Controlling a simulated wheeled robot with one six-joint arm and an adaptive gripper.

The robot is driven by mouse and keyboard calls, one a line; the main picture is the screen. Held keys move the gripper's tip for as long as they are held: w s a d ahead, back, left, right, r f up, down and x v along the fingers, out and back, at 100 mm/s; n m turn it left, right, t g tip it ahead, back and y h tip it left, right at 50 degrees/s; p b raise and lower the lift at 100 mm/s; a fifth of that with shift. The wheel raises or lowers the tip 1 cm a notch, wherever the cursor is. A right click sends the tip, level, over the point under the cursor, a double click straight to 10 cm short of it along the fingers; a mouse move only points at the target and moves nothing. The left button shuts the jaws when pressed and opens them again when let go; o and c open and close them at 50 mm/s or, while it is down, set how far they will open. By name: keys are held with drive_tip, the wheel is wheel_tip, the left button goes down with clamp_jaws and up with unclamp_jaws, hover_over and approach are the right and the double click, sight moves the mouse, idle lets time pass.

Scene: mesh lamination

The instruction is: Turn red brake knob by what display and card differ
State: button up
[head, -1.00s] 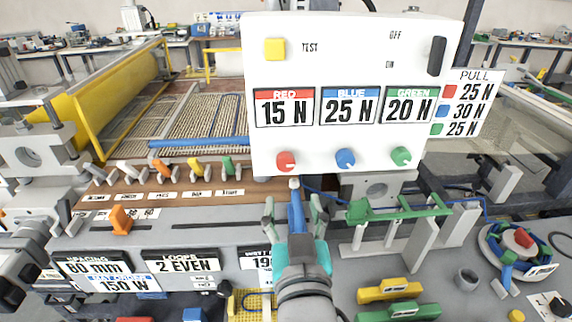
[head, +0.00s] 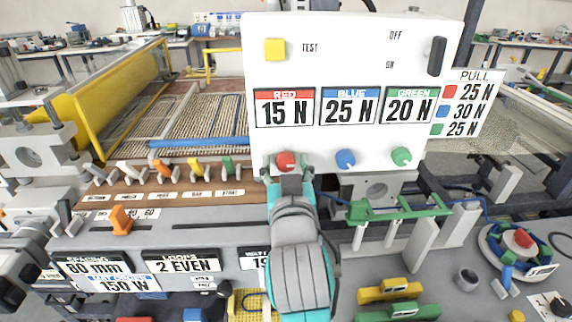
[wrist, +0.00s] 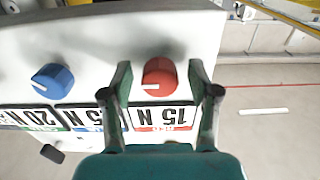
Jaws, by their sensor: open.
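The red knob (head: 286,160) sits at the lower left of the white panel (head: 350,50), under the red display (head: 284,107) reading 15 N. The PULL card (head: 468,103) at the panel's right lists red 25 N, blue 30 N, green 25 N. The blue display (head: 348,106) reads 25 N and the green display (head: 410,105) reads 20 N. My gripper (head: 287,166) is open at the red knob. In the wrist view its fingers (wrist: 162,82) stand either side of the red knob (wrist: 159,76), with gaps showing. Contact is not visible.
The blue knob (head: 345,159) and green knob (head: 401,156) are to the right on the same panel. A green bracket (head: 400,211) stands below the panel at right. A row of small levers (head: 163,168) lies to the left.

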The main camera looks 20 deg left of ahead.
clamp_jaws()
drive_tip(key=shift+m, duration=0.4)
drive_tip(key=m, duration=1.1)
drive_tip(key=shift+a, duration=0.1)
drive_tip(key=shift+m, duration=1.9)
